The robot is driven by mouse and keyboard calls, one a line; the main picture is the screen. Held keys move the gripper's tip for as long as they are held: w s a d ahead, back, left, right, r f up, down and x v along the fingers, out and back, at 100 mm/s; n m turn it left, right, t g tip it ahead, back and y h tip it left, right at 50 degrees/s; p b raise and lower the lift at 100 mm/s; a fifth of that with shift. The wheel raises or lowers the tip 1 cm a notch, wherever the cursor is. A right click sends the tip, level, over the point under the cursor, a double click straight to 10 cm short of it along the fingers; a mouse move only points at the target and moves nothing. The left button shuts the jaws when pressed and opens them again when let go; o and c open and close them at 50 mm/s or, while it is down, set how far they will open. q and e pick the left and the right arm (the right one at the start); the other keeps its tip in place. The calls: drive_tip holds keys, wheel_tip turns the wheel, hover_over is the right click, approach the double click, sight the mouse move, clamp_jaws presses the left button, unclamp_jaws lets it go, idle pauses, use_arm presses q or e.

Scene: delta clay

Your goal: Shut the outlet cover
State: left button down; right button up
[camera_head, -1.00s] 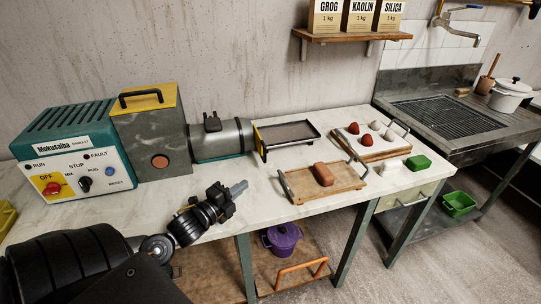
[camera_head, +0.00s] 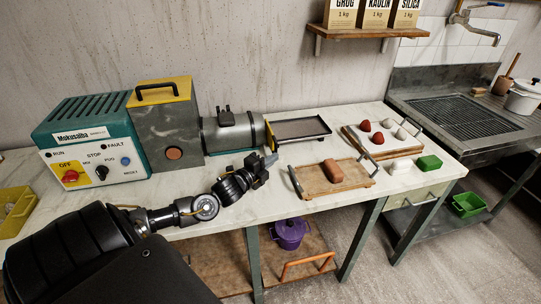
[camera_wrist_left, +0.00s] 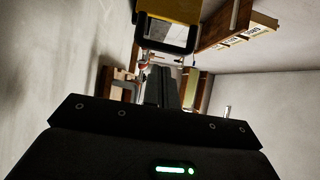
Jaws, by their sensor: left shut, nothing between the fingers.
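The outlet cover (camera_head: 269,135) is a thin yellow-edged plate at the right end of the grey barrel (camera_head: 231,134). It stands out from the barrel mouth, seen nearly edge-on. My left gripper (camera_head: 271,160) is shut and empty, just below the cover in the head view. Its fingers also show in the left wrist view (camera_wrist_left: 161,88). I cannot tell whether they touch the cover. My right gripper is not in view.
A dark tray (camera_head: 301,140) lies right of the cover. A wooden tray (camera_head: 313,184) with a brown clay block is in front, and a board with several balls is beyond. The machine's control box (camera_head: 93,150) stands left.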

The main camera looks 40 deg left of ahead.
sight(271, 140)
use_arm(q)
drive_tip(key=shift+w+a, duration=0.5)
drive_tip(key=shift+a, duration=0.05)
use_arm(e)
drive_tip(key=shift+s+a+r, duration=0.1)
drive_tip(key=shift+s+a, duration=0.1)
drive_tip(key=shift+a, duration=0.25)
